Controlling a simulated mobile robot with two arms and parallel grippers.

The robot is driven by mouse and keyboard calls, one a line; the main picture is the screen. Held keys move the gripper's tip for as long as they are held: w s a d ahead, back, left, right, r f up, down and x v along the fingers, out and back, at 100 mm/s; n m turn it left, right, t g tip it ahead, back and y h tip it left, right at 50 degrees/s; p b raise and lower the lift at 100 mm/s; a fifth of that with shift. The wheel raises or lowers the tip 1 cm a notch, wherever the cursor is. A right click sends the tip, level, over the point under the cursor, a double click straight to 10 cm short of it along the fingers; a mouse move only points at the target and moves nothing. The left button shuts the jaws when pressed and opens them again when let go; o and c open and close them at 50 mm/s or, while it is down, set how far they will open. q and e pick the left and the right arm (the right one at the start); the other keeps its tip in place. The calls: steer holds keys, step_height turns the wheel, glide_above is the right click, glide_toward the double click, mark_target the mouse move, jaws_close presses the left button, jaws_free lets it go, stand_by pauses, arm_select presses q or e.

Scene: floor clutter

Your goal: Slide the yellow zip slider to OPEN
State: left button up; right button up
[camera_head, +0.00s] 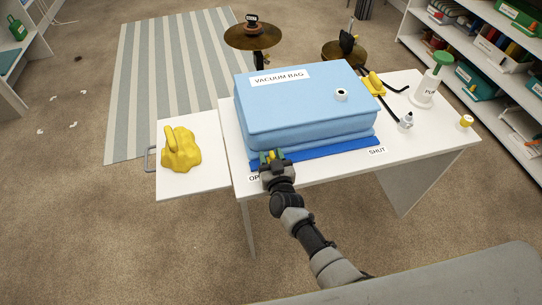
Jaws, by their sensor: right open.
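A blue vacuum bag (300,100) with a "VACUUM BAG" label lies on the white table. A darker blue strip (335,150) runs along its front edge, with a "SHUT" label (377,151) at the right end and a partly hidden "OPEN" label (254,178) at the left. My right gripper (271,157) is open at the left end of the strip, near the "OPEN" label. A small yellow piece, seemingly the zip slider (273,155), shows at its fingertips, mostly hidden. Whether the fingers touch it I cannot tell. My left gripper is not in view.
A yellow lump (181,150) sits on the side leaf at left. A yellow fitting (374,84) with a black hose is right of the bag. A white bottle (425,90) and small bottle (406,121) stand at right. Brass cymbals (253,37) stand behind.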

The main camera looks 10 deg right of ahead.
steer(key=shift+s, duration=0.1)
steer(key=s, duration=1)
steer(key=shift+s+d, duration=0.3)
steer(key=shift+d, duration=0.1)
steer(key=s+d+f+n+g, duration=0.15)
steer(key=s+f+g, duration=0.35)
steer(key=s+f, duration=0.5)
steer(key=s+d+f+g, duration=0.35)
steer(key=s+f, duration=0.35)
steer(key=f, duration=0.8)
steer(key=s+d+f+g, duration=0.2)
steer(key=s+f, duration=0.1)
steer(key=s, duration=0.4)
steer(key=s+d+f+g+h, duration=0.1)
steer(key=s+d+f+g, duration=0.2)
steer(key=s, duration=0.5)
steer(key=s+d+f+g, duration=0.3)
steer(key=s+f, duration=0.1)
steer(key=s, duration=0.4)
steer(key=shift+d+h, duration=0.2)
steer(key=shift+h, duration=0.1)
